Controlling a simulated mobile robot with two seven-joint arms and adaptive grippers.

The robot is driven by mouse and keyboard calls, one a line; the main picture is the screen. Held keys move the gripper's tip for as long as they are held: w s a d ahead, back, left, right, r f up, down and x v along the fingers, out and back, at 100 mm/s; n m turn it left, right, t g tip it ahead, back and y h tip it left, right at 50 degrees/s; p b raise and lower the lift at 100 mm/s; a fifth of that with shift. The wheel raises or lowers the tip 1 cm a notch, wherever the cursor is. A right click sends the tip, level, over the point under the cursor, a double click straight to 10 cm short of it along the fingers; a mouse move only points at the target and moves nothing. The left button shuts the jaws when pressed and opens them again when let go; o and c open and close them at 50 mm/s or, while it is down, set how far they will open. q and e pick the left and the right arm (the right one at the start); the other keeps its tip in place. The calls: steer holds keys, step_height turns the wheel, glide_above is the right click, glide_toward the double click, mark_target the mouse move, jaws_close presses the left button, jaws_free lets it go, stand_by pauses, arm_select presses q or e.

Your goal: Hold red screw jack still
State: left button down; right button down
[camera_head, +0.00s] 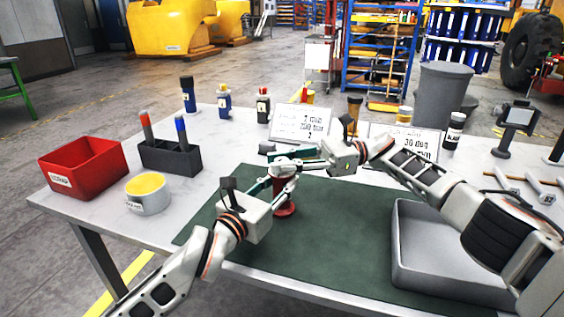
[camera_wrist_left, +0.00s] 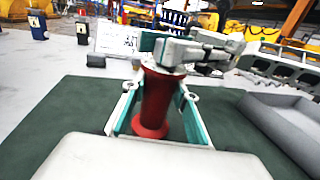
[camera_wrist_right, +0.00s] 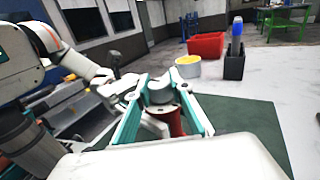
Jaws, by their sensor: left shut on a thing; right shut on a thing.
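The red screw jack (camera_head: 285,209) stands upright on the green mat (camera_head: 330,225), partly hidden by both grippers. Its red body shows in the left wrist view (camera_wrist_left: 154,102). My left gripper (camera_head: 270,188) is shut on this red body, one finger on each side. My right gripper (camera_head: 290,165) is above the left one, shut on the jack's top. In the right wrist view, a grey round top piece (camera_wrist_right: 160,91) sits between the right fingers, with red (camera_wrist_right: 178,123) below it. Whether the right fingertips also touch the red part is hidden.
A grey tray (camera_head: 398,240) lies on the mat's right side. A red bin (camera_head: 82,170), a tin with yellow contents (camera_head: 147,203) and a dark marker holder (camera_head: 170,160) stand at left. Bottles and sign cards (camera_head: 300,123) line the back. The mat's front is clear.

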mark_target(282, 160)
steer(key=shift+f+g, duration=0.2)
steer(key=shift+g, duration=0.1)
stand_by(0.4)
steer(key=c, duration=1.8)
jaws_free()
steer(key=shift+o, duration=0.2)
steer(key=shift+r, duration=0.1)
steer(key=shift+r, duration=0.15)
step_height(282, 160, up, 10)
steer(key=shift+f, duration=0.1)
